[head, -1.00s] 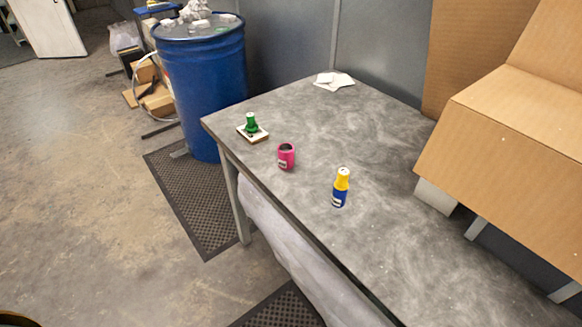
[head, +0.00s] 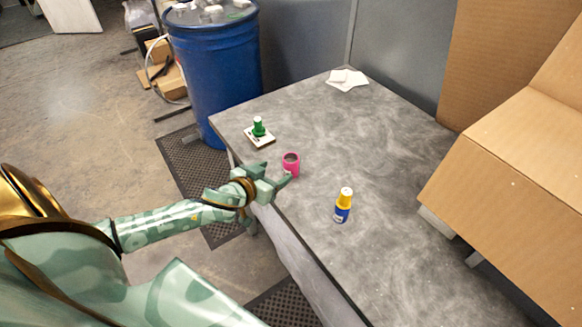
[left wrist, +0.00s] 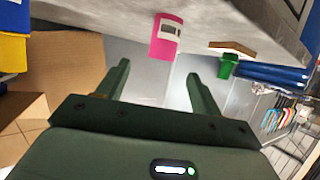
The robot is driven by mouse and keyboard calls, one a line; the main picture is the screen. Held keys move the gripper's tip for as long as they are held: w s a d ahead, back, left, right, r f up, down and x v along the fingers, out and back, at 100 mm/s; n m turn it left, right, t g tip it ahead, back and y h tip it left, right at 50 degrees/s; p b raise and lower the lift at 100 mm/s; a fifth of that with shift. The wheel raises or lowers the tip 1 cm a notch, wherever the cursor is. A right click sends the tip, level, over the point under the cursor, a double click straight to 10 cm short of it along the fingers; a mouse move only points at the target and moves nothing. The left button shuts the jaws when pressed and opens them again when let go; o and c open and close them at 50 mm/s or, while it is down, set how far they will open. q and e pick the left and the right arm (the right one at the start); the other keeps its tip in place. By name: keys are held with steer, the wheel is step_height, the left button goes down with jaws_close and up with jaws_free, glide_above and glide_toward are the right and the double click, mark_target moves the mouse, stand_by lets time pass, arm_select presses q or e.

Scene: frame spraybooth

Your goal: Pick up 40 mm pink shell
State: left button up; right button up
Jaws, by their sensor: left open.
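The pink shell (head: 291,166) is a small open-topped cylinder with a pale label, standing upright near the left edge of the grey table (head: 330,130). My left gripper (head: 275,174) is open and empty just to the left of the shell, at the table edge. In the left wrist view the pink shell (left wrist: 166,36) appears beyond the two spread fingers (left wrist: 155,82), above the space between them, and apart from them. My right gripper is not in view.
A green piece on a white-topped block (head: 259,133) stands behind the shell. A yellow and blue bottle (head: 343,206) stands to its right. White sheets (head: 346,80) lie at the far edge. A cardboard box (head: 510,170) bounds the right; a blue drum (head: 215,75) stands behind left.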

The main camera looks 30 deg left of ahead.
mark_target(295, 157)
arm_select(q)
steer(key=b+x, duration=0.1)
steer(key=x, duration=0.4)
steer(key=shift+w+f, duration=0.2)
steer(key=shift+w, duration=0.1)
steer(key=x, duration=0.3)
steer(key=b+x, duration=0.1)
steer(key=x, duration=0.2)
steer(key=shift+w+a+r, duration=0.1)
steer(key=shift+a+r, duration=0.1)
steer(key=shift+r, duration=0.1)
steer(key=c, duration=1.1)
